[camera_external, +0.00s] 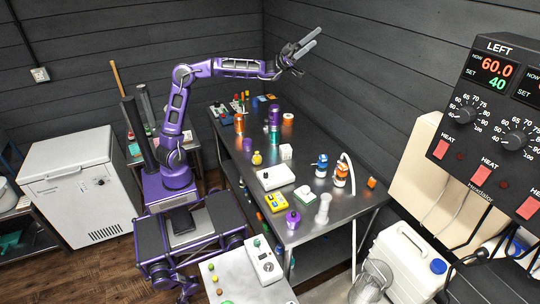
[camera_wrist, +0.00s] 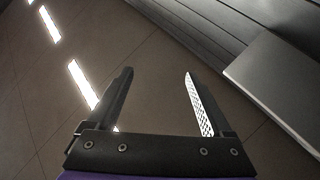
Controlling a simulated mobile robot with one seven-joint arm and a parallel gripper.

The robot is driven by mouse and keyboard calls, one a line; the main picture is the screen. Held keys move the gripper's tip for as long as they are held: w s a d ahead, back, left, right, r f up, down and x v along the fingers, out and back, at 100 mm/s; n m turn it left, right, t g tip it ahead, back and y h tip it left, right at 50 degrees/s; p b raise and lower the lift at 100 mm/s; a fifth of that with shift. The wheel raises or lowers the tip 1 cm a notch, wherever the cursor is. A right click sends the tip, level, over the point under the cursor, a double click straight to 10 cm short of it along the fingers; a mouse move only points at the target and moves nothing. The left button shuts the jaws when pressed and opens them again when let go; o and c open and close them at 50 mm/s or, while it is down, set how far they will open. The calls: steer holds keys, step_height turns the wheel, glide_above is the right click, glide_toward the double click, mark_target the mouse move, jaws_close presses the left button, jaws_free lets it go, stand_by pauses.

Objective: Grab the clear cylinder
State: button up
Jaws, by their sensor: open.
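My gripper (camera_external: 316,37) is raised high above the back of the steel table, open and empty. In the wrist view its two fingers (camera_wrist: 158,72) stand wide apart with nothing between them. Several things could be the clear cylinder, and I cannot tell which. A tall clear tube (camera_external: 145,104) stands behind my column at the left. A pale, whitish cylinder with a wider foot (camera_external: 323,209) stands upright near the table's front right. A clear glass vessel (camera_external: 369,283) stands low at the bottom right. My gripper is far from all of them, and none shows in the wrist view.
The steel table (camera_external: 345,227) carries a white box device (camera_external: 276,177), a purple flask (camera_external: 293,219), a yellow device (camera_external: 276,202) and orange and blue bottles (camera_external: 322,166). Dark plank walls close in behind. A control panel (camera_external: 490,110) hangs at the right. A white freezer (camera_external: 82,187) stands left.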

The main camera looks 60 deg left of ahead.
steer(key=w+d+f+n+t+y, duration=0.1)
steer(key=w+d+f+n+y, duration=0.2)
steer(key=f, duration=0.4)
steer(key=w+d+f+n+t, duration=0.1)
steer(key=d+f+n+t, duration=0.1)
steer(key=d+f, duration=0.5)
steer(key=n+g+y+b, duration=0.1)
steer(key=n+g+y, duration=0.1)
steer(key=g+y, duration=0.3)
glide_above(329, 204)
steer(key=a, duration=0.2)
step_height(329, 204, down, 34)
steer(key=shift+t+y, duration=0.4)
step_height(329, 204, down, 8)
steer(key=shift+s+d+f, duration=0.1)
steer(key=shift+d+f, duration=0.05)
steer(key=shift+w+d+r, duration=0.2)
steer(key=shift+w+d, duration=0.25)
steer(key=shift+d, duration=0.15)
steer(key=shift+w+d, duration=0.4)
steer(key=shift+d, duration=0.15)
jaws_close()
